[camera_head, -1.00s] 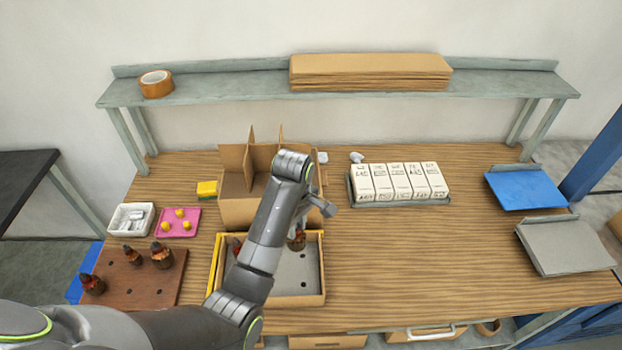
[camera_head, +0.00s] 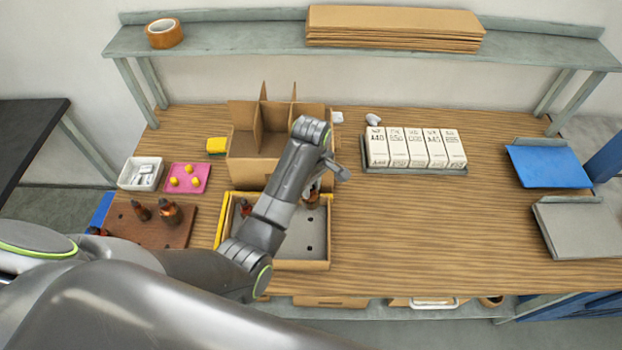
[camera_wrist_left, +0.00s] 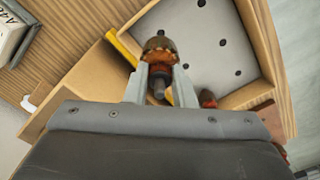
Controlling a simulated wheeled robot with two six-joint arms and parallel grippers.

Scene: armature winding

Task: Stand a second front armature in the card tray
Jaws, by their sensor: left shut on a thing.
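My left gripper (camera_head: 316,186) is shut on a dark armature with copper windings (camera_head: 311,199), at the far right part of the card tray (camera_head: 323,264). In the left wrist view the held armature (camera_wrist_left: 159,50) sits between both fingers, over the tray's grey holed floor (camera_wrist_left: 190,30). I cannot tell whether its lower end is in a hole. Another armature (camera_head: 245,207) stands in the tray's left part, and its reddish top shows in the wrist view (camera_wrist_left: 208,98). My arm hides the middle of the tray. My right gripper is not in view.
A brown holed board (camera_head: 150,237) with several armatures lies left of the tray. A divided cardboard box (camera_head: 250,172) stands just behind the tray. A pink mat (camera_head: 203,172), white bin (camera_head: 128,177) and labelled white boxes (camera_head: 413,147) stand around. The table right of the tray is clear.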

